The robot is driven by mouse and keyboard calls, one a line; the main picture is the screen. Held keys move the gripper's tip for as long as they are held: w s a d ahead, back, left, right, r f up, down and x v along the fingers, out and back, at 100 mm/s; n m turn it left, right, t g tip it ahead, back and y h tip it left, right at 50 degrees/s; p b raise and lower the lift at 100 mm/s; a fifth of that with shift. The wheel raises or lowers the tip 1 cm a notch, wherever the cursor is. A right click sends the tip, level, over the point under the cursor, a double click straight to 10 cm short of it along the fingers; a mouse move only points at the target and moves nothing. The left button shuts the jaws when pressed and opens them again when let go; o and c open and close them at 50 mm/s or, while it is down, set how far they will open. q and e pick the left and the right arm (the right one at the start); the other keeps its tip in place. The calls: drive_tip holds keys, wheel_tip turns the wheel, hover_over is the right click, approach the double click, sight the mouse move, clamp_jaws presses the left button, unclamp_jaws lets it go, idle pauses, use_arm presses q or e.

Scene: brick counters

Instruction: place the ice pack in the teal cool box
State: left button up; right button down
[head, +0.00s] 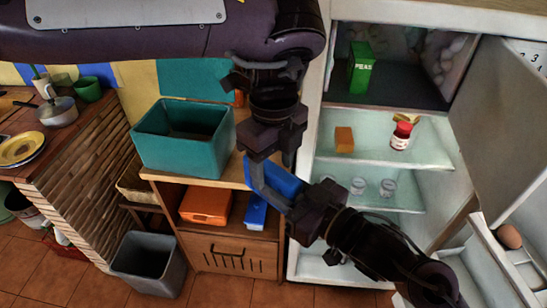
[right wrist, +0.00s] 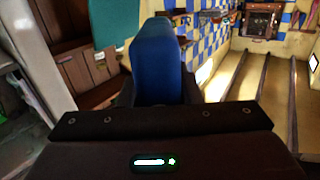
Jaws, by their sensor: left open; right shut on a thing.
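The blue ice pack (head: 282,179) is held in my right gripper (head: 275,192), just right of the teal cool box and in front of the wooden shelf unit. In the right wrist view the ice pack (right wrist: 157,62) stands up between the jaws. The open-topped teal cool box (head: 180,152) sits on the unit's top; its inside looks dark and its floor is hard to see. A teal surface at the top of the right wrist view may be the box. My left gripper (head: 271,155) points down just above the ice pack, open; I cannot tell whether they touch.
The open fridge (head: 395,190) on the right holds a green peas box (head: 361,68), a red-lidded jar (head: 401,135) and glasses. An orange box (head: 206,205) and a blue item (head: 256,212) lie on the lower shelf. A grey bin (head: 148,263) stands on the floor.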

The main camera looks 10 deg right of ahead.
use_arm(q)
drive_tip(key=c, duration=1.1)
use_arm(e)
drive_tip(key=shift+r, duration=0.1)
use_arm(q)
clamp_jaws()
use_arm(e)
drive_tip(key=c, duration=1)
unclamp_jaws()
drive_tip(key=shift+o, duration=0.2)
